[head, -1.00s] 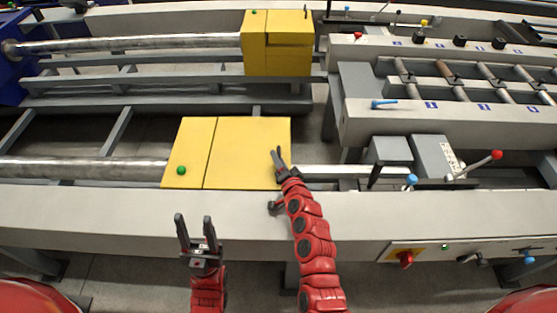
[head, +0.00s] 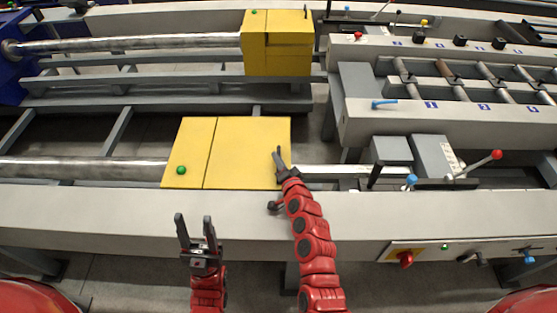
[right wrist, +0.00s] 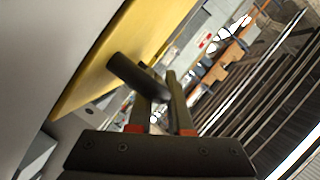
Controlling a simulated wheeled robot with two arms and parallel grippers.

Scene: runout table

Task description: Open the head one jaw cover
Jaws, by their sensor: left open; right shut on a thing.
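The near yellow jaw cover (head: 250,150) lies closed and flat on the near machine, beside a smaller yellow panel with a green button (head: 181,170). My right gripper (head: 279,160) is at the cover's right edge. In the right wrist view, my right gripper (right wrist: 160,100) is shut on a dark cylindrical handle (right wrist: 128,72) that stands out from the yellow cover (right wrist: 140,40). In the head view the handle is mostly hidden by the fingers. My left gripper (head: 196,238) is open and empty, in front of the grey front beam (head: 120,215).
A second yellow cover (head: 277,45) stands on the far machine. To the right are grey blocks (head: 432,155), a red-knobbed lever (head: 496,155) and a control panel with a red switch (head: 405,259). A metal bar (head: 80,168) enters the near yellow housing from the left.

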